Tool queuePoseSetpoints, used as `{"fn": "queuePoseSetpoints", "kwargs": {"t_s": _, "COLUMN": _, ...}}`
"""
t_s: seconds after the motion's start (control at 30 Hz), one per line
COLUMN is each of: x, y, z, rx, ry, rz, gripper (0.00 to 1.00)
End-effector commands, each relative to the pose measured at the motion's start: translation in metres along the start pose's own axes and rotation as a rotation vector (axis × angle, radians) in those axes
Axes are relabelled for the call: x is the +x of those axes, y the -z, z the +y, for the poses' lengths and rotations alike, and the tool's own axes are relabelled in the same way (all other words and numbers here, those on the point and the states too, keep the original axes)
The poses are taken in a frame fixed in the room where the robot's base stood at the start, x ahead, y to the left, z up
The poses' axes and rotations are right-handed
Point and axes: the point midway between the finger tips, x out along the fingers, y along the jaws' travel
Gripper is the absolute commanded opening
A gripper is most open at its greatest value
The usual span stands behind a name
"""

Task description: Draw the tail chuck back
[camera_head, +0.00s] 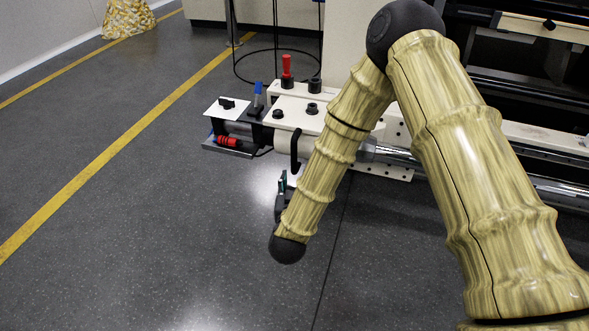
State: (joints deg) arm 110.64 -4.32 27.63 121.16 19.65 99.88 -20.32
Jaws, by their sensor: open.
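The tail-end assembly (292,104) stands at the upper middle. It is a cream block with black knobs on top, and a steel shaft (398,156) runs right from its side behind my arm. I cannot tell exactly which part is the tail chuck. A black upright handle (295,148) is on its near side. My gripper (283,180) is just below that handle in the picture, with dark fingers and a teal patch. It is open, and nothing shows between its fingers. My forearm hides part of the gripper and of the assembly.
A red-topped lever (286,70) and a blue-topped one (257,92) stand up from the assembly. A white plate (227,107) and a red-and-black piece (230,141) are at its left end. Machine rails (545,137) extend right. The floor at left and front is clear.

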Motion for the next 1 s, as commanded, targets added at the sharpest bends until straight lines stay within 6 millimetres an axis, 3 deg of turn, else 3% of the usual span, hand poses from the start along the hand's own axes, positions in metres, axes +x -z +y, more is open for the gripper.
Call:
{"fn": "queuePoseSetpoints", "kwargs": {"t_s": 0.03, "x": 0.004, "y": -0.008, "z": -0.004, "rx": 0.003, "ry": -0.009, "rz": 0.026, "gripper": 0.41}}
{"fn": "queuePoseSetpoints", "kwargs": {"t_s": 0.47, "x": 0.019, "y": 0.003, "z": -0.014, "rx": 0.009, "ry": -0.047, "rz": 0.109, "gripper": 0.41}}
{"fn": "queuePoseSetpoints", "kwargs": {"t_s": 1.0, "x": 0.098, "y": 0.01, "z": -0.01, "rx": 0.01, "ry": -0.047, "rz": 0.108, "gripper": 0.41}}
